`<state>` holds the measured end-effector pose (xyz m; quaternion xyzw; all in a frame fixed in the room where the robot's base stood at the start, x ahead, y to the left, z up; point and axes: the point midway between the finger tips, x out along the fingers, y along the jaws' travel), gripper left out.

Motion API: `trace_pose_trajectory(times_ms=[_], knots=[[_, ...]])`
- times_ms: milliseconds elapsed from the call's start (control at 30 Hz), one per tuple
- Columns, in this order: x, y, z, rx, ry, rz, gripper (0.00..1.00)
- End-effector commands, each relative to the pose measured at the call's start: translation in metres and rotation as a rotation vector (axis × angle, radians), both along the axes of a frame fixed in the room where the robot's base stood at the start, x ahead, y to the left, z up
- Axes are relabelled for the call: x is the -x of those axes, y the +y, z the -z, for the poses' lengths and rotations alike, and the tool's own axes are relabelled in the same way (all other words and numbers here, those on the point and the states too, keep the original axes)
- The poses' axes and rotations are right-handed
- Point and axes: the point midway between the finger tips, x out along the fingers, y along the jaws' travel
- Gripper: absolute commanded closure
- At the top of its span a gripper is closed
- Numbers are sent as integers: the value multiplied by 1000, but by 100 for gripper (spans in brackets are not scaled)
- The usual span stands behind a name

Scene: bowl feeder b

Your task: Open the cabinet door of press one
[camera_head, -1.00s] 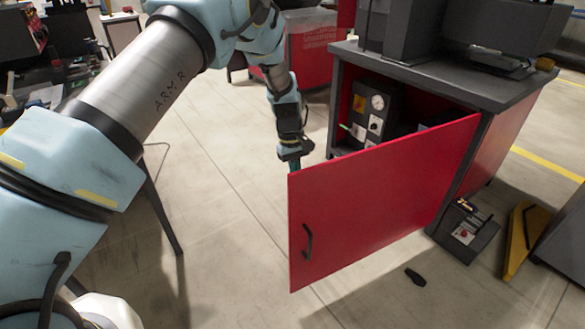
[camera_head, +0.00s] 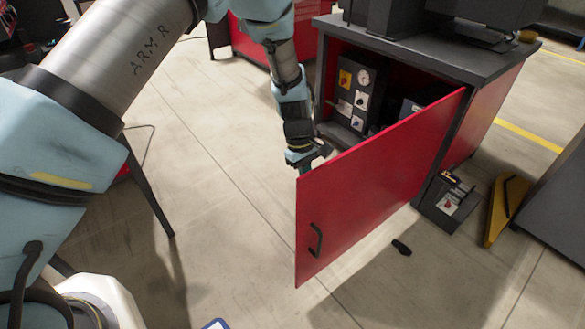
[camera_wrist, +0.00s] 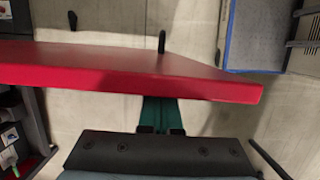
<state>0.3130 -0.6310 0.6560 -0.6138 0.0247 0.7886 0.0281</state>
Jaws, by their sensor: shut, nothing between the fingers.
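The red cabinet door (camera_head: 375,185) of the press stand stands wide open, swung out toward me. Its black handle (camera_head: 316,240) is on the outer face, near the free edge. My gripper (camera_head: 305,168) is at the inner side of the door's top free corner, its fingertips partly hidden behind the door. In the wrist view the door's red top edge (camera_wrist: 130,72) crosses in front of my gripper (camera_wrist: 161,118), whose fingers look closed and empty. The handle tip (camera_wrist: 162,42) shows beyond that edge. Whether the fingers touch the door I cannot tell.
Inside the open cabinet (camera_head: 322,75) stands a dark control box (camera_head: 359,92) with a gauge and switches. A small dark box (camera_head: 450,200) and a yellow stand (camera_head: 505,212) are on the floor to the right. A small black object (camera_head: 401,247) lies on the floor.

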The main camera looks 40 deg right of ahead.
Motion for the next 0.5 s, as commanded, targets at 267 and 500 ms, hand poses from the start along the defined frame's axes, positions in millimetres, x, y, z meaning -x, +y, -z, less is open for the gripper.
trace_pose_trajectory(times_ms=[267,500], knots=[[87,6,-2,-3,0,-102,100],[159,3,-3,-4,-2,-196,100]])
